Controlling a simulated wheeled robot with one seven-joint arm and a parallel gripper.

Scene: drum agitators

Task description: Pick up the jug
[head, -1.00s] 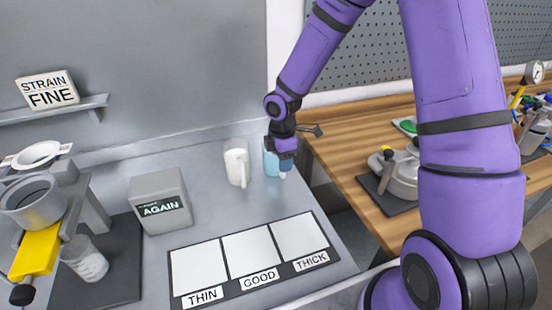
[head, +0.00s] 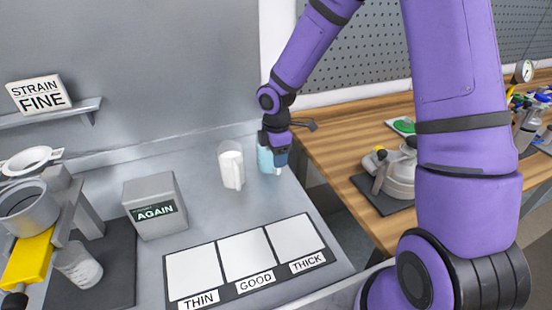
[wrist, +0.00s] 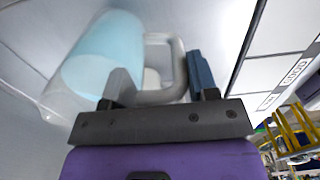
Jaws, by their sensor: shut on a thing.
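The jug (head: 264,160) is clear with light blue contents and sits at the right end of the grey bench in the head view. In the wrist view the jug (wrist: 98,58) fills the upper left, with its pale handle toward my fingers. My gripper (head: 277,160) is beside the jug, on its handle side. In the wrist view my gripper (wrist: 160,82) is shut on the handle, with one finger on each side. My fingers partly hide the handle. I cannot tell whether the jug's base touches the bench.
A white-filled jug (head: 231,168) stands close to the left. A grey AGAIN box (head: 153,205) stands further left. A mat with THIN, GOOD and THICK squares (head: 238,300) lies in front. A wooden bench (head: 340,150) is to the right. Bare bench lies between.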

